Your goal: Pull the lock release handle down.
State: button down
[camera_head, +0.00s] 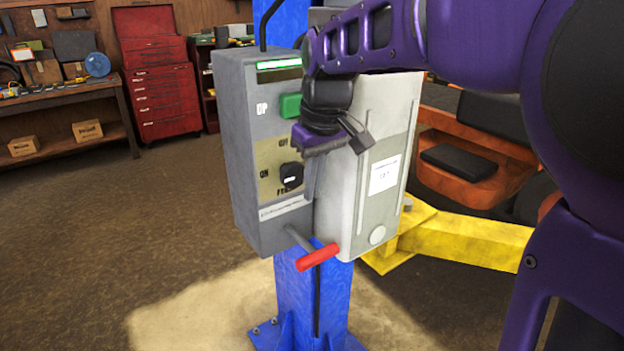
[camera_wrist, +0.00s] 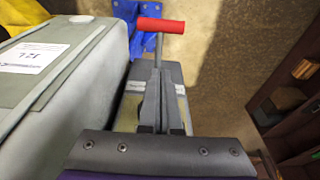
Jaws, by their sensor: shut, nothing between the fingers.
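The lock release handle has a red grip (camera_head: 318,257) on a grey lever.
A green button (camera_head: 290,105) and a black knob (camera_head: 290,175) are on the control box, close to my gripper. A yellow lift arm (camera_head: 465,243) extends right. The floor at left is clear.

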send_over(319, 255)
jog(key=w+a, duration=0.2)
jog(key=w, duration=0.1)
notch_tip(319, 255, down, 8)
jog(key=shift+r+b, duration=0.2)
jog(key=shift+b, duration=0.1)
jog(key=f, duration=0.1)
jog(key=s+d+f, duration=0.1)
jog(key=f, duration=0.1)
jog(key=shift+s, duration=0.15)
jog(key=shift+s+f, duration=0.2)
jog(key=shift+f, duration=0.1)
jog(key=shift+d+f+b, duration=0.1)
jog(key=shift+b, duration=0.2)
